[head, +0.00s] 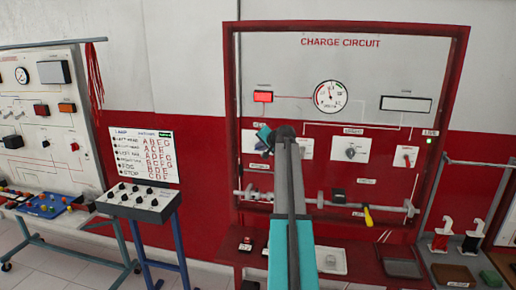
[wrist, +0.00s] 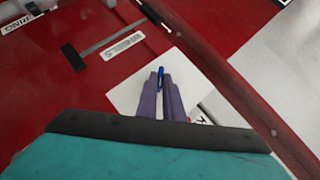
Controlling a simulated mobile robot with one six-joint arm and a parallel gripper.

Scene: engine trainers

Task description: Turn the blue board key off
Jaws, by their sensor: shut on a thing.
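My gripper (wrist: 160,82) shows in the wrist view with its two grey-purple fingers close together. They are shut on a small blue key (wrist: 161,70) that shows between their tips. The key stands at a white square plate (wrist: 128,97) on a red panel. The fingers hide the key's lower part and any position marks beside it. In the head view my arm reaches to the left part of the red-framed CHARGE CIRCUIT board (head: 340,62). There my own arm and gripper cover the key, and its turn angle cannot be told.
The board carries a round gauge (head: 331,96), a lit red lamp (head: 263,97) and a red switch (head: 406,157) on a white plate. A horizontal grey bar (head: 330,204) with a yellow-handled lever (head: 368,216) runs below. A sloped switch box (head: 138,202) stands left.

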